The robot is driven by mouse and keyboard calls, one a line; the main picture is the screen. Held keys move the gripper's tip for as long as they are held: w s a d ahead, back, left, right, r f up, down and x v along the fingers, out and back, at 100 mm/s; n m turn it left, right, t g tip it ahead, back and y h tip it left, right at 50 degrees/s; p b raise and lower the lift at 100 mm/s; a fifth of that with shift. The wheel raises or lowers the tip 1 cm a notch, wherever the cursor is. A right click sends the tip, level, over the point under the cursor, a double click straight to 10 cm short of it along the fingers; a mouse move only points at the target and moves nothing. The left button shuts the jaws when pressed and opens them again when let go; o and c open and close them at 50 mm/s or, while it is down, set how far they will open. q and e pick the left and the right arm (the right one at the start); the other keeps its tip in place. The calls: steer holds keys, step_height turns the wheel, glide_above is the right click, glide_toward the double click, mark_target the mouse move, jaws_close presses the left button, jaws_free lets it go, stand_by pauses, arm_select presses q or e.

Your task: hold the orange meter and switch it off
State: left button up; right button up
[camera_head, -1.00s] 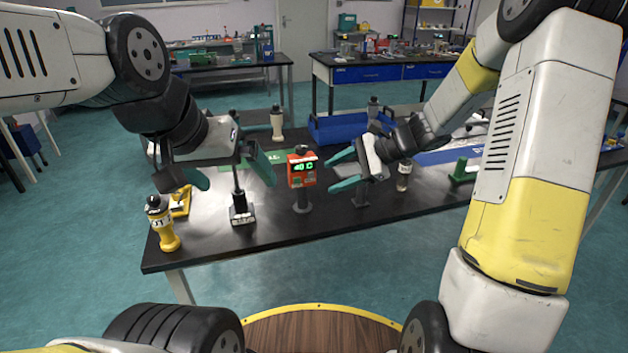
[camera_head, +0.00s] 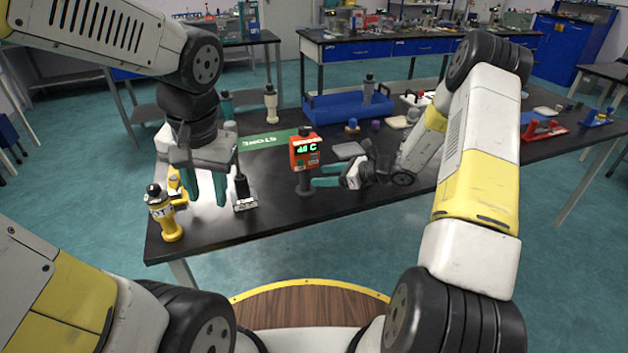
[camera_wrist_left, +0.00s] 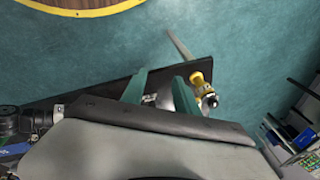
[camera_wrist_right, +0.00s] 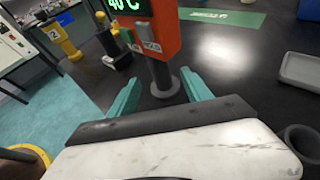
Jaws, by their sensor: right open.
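The orange meter (camera_head: 305,150) stands upright on a dark post and round base on the black table. Its green display is lit and reads about 40 C. In the right wrist view the meter (camera_wrist_right: 166,28) shows its lit display and two small switches below it. My right gripper (camera_head: 318,182) is open, with its teal fingers level with the post; in the right wrist view the fingers (camera_wrist_right: 160,95) lie either side of the post (camera_wrist_right: 163,78), apart from it. My left gripper (camera_head: 207,188) points down, open and empty, left of the meter; its fingers (camera_wrist_left: 160,88) also show in the left wrist view.
A yellow bottle (camera_head: 164,215) stands at the table's front left corner. A small dark device (camera_head: 243,192) stands between it and the meter. A blue tray (camera_head: 345,106) lies behind the meter, and a grey tray (camera_wrist_right: 302,70) sits to the right. Table (camera_head: 270,212) in front is clear.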

mark_target(304, 177)
arm_select(q)
steer(key=w+f+m+t+y, duration=0.2)
steer(key=w+f+m+y, duration=0.1)
steer(key=w+y, duration=0.3)
steer(key=w+f+m+t+y, duration=0.2)
steer(key=w+f+y, duration=0.25)
steer(key=w, duration=0.25)
arm_select(e)
steer(key=shift+w+a+f, duration=0.1)
steer(key=shift+a, duration=0.15)
arm_select(q)
steer(key=w+d+f+m+t+h, duration=0.3)
steer(key=d+f+m+t, duration=0.1)
steer(key=d, duration=0.6)
steer(key=w+d+f+m+t+h, duration=0.3)
steer(key=w+d+f+m+t, duration=0.1)
steer(key=d+t, duration=0.3)
steer(key=shift+d+f+m, duration=0.3)
steer(key=shift+d+m, duration=0.6)
steer(key=shift+d, duration=0.5)
arm_select(e)
steer(key=shift+x, duration=3.6)
arm_select(q)
steer(key=shift+h, duration=0.25)
arm_select(e)
steer(key=shift+f, duration=0.1)
